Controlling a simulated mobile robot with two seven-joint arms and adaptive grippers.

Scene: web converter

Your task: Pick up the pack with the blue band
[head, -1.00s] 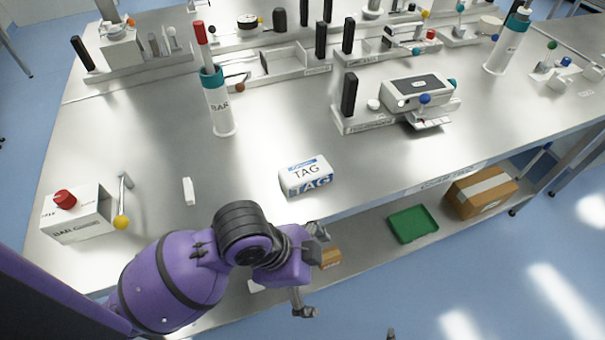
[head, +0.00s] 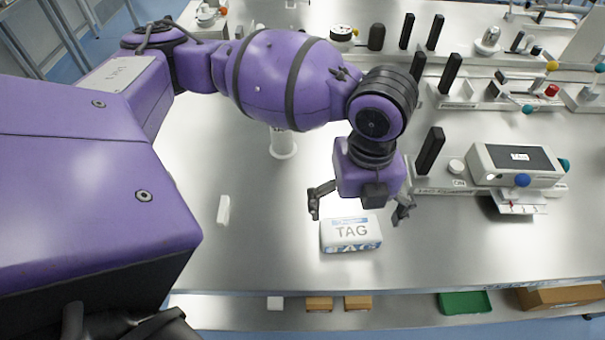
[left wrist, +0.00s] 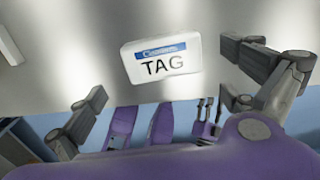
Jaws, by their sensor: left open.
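The pack with the blue band (head: 350,234) is white with TAG printed on it and lies on the metal table near its front edge. It also shows in the left wrist view (left wrist: 160,60), with the blue band on its top face. My left gripper (head: 359,209) is open and empty above the pack, its two fingers apart on either side of it in the head view. I cannot tell the exact height. In the left wrist view the fingers (left wrist: 175,95) are wide apart.
A small white block (head: 224,210) lies to the left of the pack. A white device with a dark screen (head: 516,165) stands to the right on the table. Small boxes (head: 319,303) and a green tray (head: 465,302) sit on the lower shelf. Table around the pack is clear.

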